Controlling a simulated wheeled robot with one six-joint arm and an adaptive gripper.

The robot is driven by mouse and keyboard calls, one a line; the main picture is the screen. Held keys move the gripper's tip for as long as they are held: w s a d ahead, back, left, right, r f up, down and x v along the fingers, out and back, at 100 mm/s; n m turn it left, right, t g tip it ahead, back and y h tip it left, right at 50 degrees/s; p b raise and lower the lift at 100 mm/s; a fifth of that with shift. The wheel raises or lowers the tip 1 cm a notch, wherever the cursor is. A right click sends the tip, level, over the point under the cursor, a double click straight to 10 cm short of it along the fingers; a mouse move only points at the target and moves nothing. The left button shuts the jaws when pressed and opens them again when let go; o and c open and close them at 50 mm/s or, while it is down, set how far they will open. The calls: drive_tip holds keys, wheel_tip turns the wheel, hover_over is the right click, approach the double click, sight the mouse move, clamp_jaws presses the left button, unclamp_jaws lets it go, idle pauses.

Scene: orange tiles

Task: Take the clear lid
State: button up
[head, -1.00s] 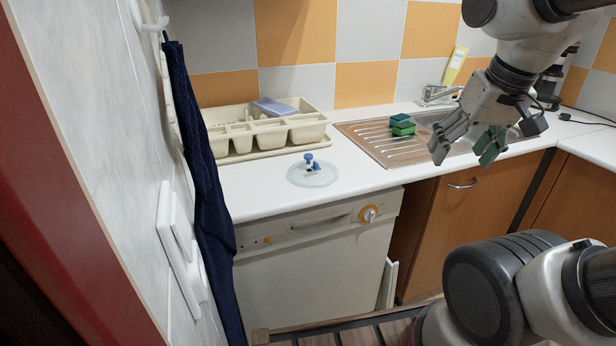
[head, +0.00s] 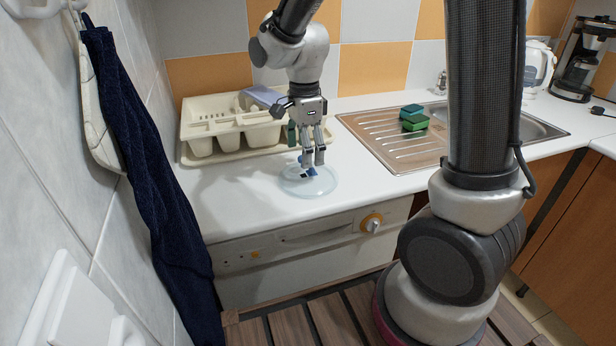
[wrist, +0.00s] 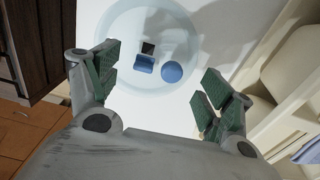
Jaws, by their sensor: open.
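The clear lid (head: 322,184) is a round, see-through disc with blue knob parts, lying flat on the white counter. In the wrist view the lid (wrist: 112,36) shows at the top, with its round blue knob (wrist: 172,72) and a smaller blue piece beside it. My gripper (head: 310,164) points down just over the lid, its fingers at the knob and partly hiding it. In the wrist view my gripper (wrist: 155,95) is open, its green-padded fingers wide apart with nothing between them. The knob lies beyond the fingertips in that view, and I cannot tell how far below.
A metal sink with drainboard (head: 375,140) holds green sponges (head: 414,120) at the right. A dark blue towel (head: 150,160) hangs at the left. The counter (head: 235,205) left of the lid is clear.

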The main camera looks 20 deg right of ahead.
sight(306, 171)
wheel_tip(306, 171, down, 4)
drive_tip(key=shift+d+r, duration=0.1)
drive_tip(key=shift+r, duration=0.05)
drive_tip(key=shift+s, duration=0.1)
drive_tip(key=shift+c, duration=0.5)
